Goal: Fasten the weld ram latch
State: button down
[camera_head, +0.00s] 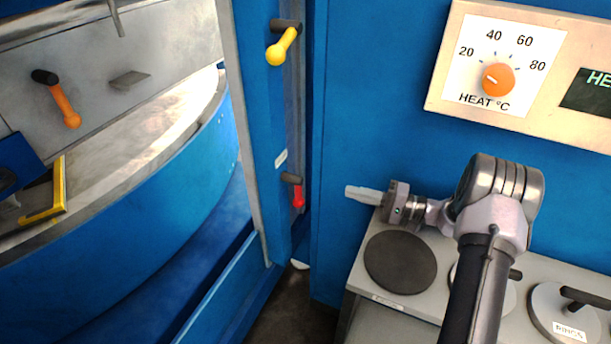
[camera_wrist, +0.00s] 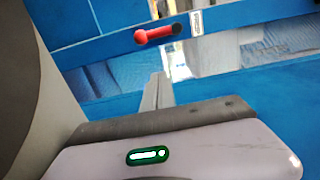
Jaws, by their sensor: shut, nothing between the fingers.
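Three lever handles show, and I cannot tell for sure which is the weld ram latch. A red handle (camera_head: 298,196) hangs down from a dark pivot low on the blue post; in the wrist view the red handle (camera_wrist: 154,35) lies ahead of the fingers, beside a small white label (camera_wrist: 196,22) too small to read. A yellow handle (camera_head: 280,49) slants down-left higher on the post. An orange handle (camera_head: 67,106) slants down-right on the grey panel at left. My gripper (camera_head: 349,192) is shut and empty, right of the red handle and apart from it; its fingers (camera_wrist: 158,84) show in the wrist view.
A grey worktop with a dark round plate (camera_head: 400,262) lies below my gripper. A lidded pot labelled RINGS (camera_head: 566,312) stands at right. A heat dial (camera_head: 498,79) is on the wall panel above. A yellow-edged bracket (camera_head: 58,190) is at far left.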

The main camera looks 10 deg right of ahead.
jog(key=shift+d+f, duration=0.2)
jog(key=shift+d, duration=0.05)
jog(key=shift+s, duration=0.1)
jog(key=w+a+b, duration=0.3)
jog(key=a, duration=0.8)
jog(key=shift+a, duration=0.25)
